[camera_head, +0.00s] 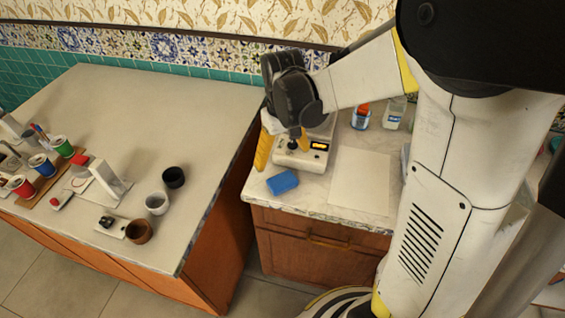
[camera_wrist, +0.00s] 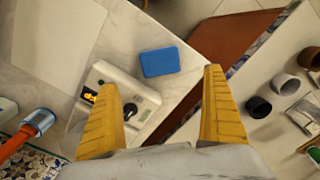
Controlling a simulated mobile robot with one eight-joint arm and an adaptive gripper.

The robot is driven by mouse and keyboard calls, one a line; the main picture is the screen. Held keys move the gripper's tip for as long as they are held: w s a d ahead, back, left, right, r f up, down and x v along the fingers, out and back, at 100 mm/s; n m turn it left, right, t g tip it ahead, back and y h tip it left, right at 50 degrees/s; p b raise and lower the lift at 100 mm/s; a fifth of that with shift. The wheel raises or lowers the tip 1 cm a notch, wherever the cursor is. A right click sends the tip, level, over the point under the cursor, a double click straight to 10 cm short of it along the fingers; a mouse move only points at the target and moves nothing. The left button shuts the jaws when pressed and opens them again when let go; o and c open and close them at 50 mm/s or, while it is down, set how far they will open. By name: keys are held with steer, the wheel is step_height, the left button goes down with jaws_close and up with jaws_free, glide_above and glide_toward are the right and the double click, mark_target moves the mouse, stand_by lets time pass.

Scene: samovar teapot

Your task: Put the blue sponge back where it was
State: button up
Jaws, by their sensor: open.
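The blue sponge (camera_head: 283,182) lies flat on the marble-topped counter (camera_head: 330,205), near its front left corner. In the wrist view the sponge (camera_wrist: 160,62) shows beyond my fingertips, between their lines, with nothing touching it. My gripper (camera_head: 283,158) is open and empty, with its yellow fingers pointing down above the back left of the counter, behind the sponge. The wrist view shows both fingers of my gripper (camera_wrist: 160,80) spread wide. Where the sponge was before is not marked in view.
A white device with a lit orange display (camera_head: 302,152) stands beside and partly behind my fingers. A pale flat sheet or board (camera_head: 360,180) lies to its right. A gap separates the left table (camera_head: 150,110), which holds cups.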

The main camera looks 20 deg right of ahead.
steer(key=s+r+m+t, duration=0.1)
steer(key=s+r+t, duration=0.6)
steer(key=s+r, duration=0.4)
steer(key=shift+s+r+m, duration=0.25)
steer(key=shift+s+m, duration=0.15)
steer(key=shift+s, duration=0.45)
stand_by(0.4)
